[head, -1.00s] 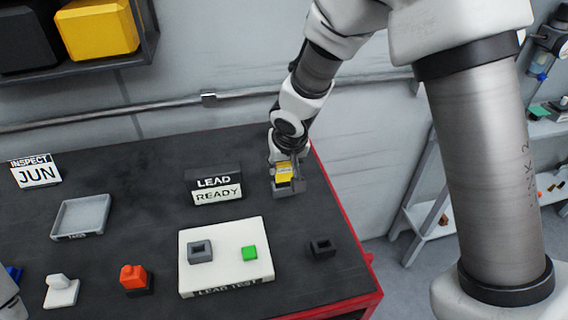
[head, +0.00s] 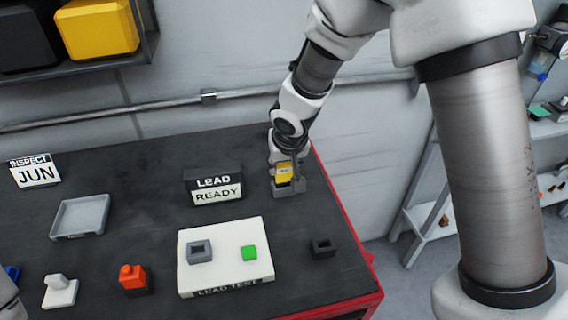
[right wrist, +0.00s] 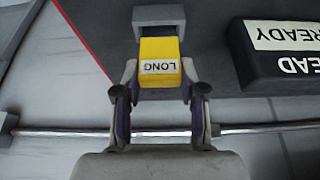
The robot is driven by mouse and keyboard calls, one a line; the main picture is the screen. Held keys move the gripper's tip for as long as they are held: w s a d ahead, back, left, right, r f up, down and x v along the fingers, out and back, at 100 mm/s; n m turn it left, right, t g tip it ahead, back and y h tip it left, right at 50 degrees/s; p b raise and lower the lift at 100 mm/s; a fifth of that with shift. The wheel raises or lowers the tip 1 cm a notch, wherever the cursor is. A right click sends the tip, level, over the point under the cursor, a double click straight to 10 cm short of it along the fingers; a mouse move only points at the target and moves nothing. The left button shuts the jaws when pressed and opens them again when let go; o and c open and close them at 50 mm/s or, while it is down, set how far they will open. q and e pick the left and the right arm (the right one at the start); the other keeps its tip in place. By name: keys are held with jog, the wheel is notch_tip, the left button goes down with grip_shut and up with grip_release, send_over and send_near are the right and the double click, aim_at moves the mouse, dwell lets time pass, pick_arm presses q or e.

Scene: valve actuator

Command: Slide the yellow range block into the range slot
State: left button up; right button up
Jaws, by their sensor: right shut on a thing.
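The yellow range block (head: 284,173), labelled LONG in the right wrist view (right wrist: 158,62), is between the fingers of my right gripper (right wrist: 159,82). The gripper is shut on it at the table's far right corner, also seen in the head view (head: 285,163). A grey slotted holder (head: 290,190), apparently the range slot, is directly at the block's end; its U-shaped rim shows in the right wrist view (right wrist: 159,14). The block overlaps the holder's opening in the picture. I cannot tell how far inside it is. My left gripper is not in view.
The LEAD READY sign (head: 215,186) stands left of the holder. A white LEAD TEST plate (head: 225,270), a small black socket (head: 322,248) and a grey tray (head: 80,217) are nearer. The red table edge (head: 345,215) runs close on the right.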

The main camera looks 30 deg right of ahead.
aim_at(285, 173)
dwell(0.9)
jog(key=shift+f+b, duration=0.1)
jog(key=shift+b, duration=0.25)
jog(key=shift+f+b, duration=0.3)
jog(key=shift+b, duration=0.05)
jog(key=shift+f+b, duration=1.35)
jog(key=shift+b, duration=0.1)
jog(key=o, duration=1.2)
jog(key=shift+o, duration=0.2)
jog(key=shift+r, duration=0.15)
jog(key=v, duration=1.1)
jog(key=shift+r, duration=0.35)
